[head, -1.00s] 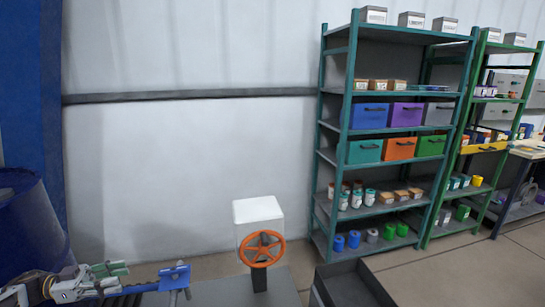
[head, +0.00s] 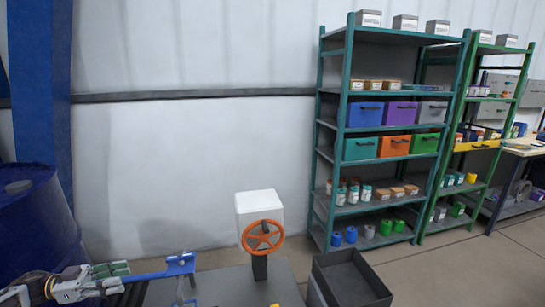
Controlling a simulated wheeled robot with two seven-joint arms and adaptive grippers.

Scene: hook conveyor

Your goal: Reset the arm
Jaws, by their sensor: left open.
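My left gripper (head: 118,277) shows at the lower left with green finger pads. It is open, and nothing is clearly held between its fingers. A blue bar with a bracket end (head: 182,264) extends to the right just beyond its fingertips; I cannot tell whether they touch. My right gripper is not in view.
A white box with an orange handwheel (head: 263,236) stands on a dark grey surface (head: 220,286), beside an empty dark open bin (head: 350,280). A blue drum (head: 35,225) is at left. A teal shelf rack (head: 348,205) stands at the back right.

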